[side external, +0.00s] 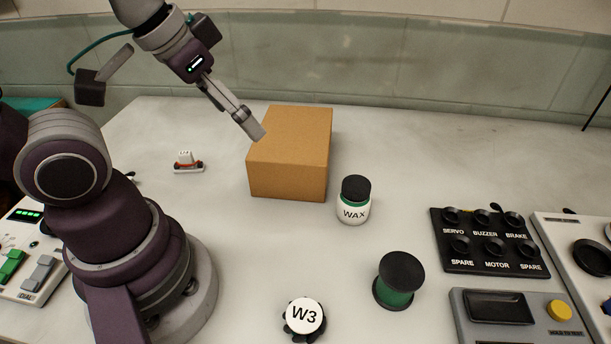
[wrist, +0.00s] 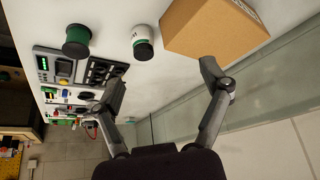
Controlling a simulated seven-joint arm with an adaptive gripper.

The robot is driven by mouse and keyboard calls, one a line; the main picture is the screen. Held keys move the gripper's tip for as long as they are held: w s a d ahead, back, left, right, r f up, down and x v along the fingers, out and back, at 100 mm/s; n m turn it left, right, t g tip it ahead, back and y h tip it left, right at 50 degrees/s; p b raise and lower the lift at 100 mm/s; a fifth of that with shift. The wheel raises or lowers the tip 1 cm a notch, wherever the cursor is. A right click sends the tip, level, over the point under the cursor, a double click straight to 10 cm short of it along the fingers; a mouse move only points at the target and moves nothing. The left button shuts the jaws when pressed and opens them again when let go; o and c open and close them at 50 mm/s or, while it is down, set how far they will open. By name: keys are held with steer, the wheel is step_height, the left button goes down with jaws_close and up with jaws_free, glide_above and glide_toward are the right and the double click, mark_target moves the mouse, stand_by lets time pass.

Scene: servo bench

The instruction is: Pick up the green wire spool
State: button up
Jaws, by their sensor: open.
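The green wire spool (side external: 398,280) stands upright on the bench at the front, right of centre in the side view. It has black round ends and green wire between them. In the wrist view the spool (wrist: 77,40) is at the upper left, beyond the fingers and clear of them. My gripper (side external: 256,132) is high at the back left in the side view, near the cardboard box and well away from the spool. In the wrist view its two fingers (wrist: 160,78) are spread wide with nothing between them.
A cardboard box (side external: 290,155) stands at the back. A white WAX jar (side external: 353,205) with a black lid stands between box and spool. A W3 knob (side external: 303,318) is left of the spool. A black switch panel (side external: 488,241) and grey device (side external: 510,315) lie to the right.

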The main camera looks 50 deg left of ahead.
steer(key=m+g, duration=0.6)
steer(key=m, duration=1.2)
glide_above(402, 270)
steer(key=f, duration=1)
steer(key=shift+d, duration=0.4)
steer(key=f, duration=1)
steer(key=shift+a+f, duration=0.25)
steer(key=shift+a, duration=0.15)
steer(key=c, duration=1.2)
